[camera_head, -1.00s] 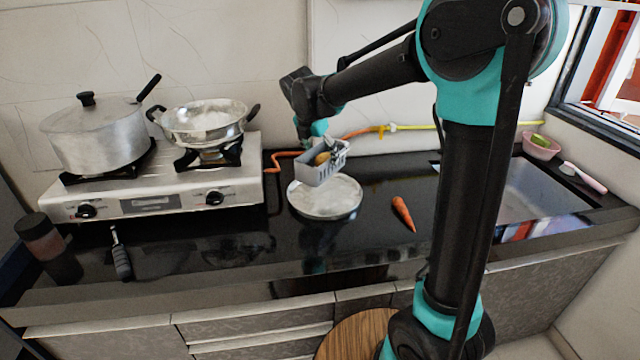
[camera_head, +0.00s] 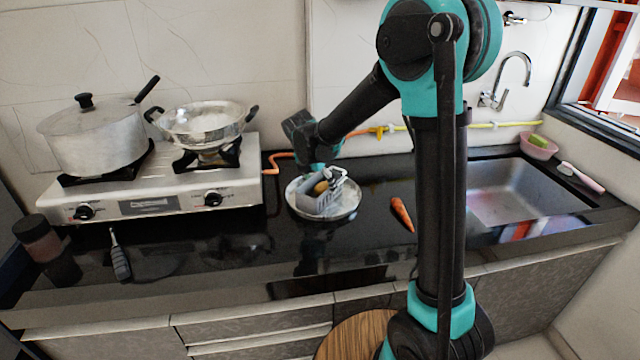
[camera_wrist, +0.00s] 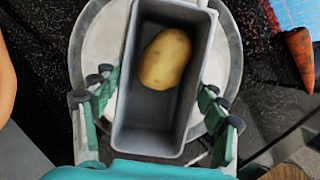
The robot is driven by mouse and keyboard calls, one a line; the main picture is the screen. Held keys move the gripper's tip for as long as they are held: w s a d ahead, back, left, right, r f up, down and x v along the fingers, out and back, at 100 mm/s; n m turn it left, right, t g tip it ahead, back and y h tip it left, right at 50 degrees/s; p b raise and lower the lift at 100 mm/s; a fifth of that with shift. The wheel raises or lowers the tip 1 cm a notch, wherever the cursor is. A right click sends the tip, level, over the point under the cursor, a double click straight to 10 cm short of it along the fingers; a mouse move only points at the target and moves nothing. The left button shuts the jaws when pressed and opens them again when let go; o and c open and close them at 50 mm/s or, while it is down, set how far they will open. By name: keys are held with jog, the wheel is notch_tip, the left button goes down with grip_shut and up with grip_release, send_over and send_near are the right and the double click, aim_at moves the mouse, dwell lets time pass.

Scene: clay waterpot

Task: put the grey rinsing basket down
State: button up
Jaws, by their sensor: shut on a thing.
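The grey rinsing basket (camera_head: 314,203) is a small box-shaped basket with a potato (camera_head: 320,187) inside it. In the head view it is at the round metal plate (camera_head: 350,208), within its rim; whether its base touches the plate cannot be told. My gripper (camera_head: 330,177) is shut on the basket. In the wrist view the fingers lie on both sides of the basket (camera_wrist: 165,132), with the potato (camera_wrist: 165,58) inside and the plate (camera_wrist: 88,45) underneath.
A carrot (camera_head: 402,213) lies to the right of the plate. A gas stove (camera_head: 150,187) with a lidded pot (camera_head: 95,135) and a pan (camera_head: 205,125) stands at left. The sink (camera_head: 515,190) is at right. The counter in front of the plate is clear.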

jog(key=o, duration=1.3)
jog(key=shift+f, duration=0.1)
jog(key=v, duration=1.2)
jog(key=shift+s, duration=0.1)
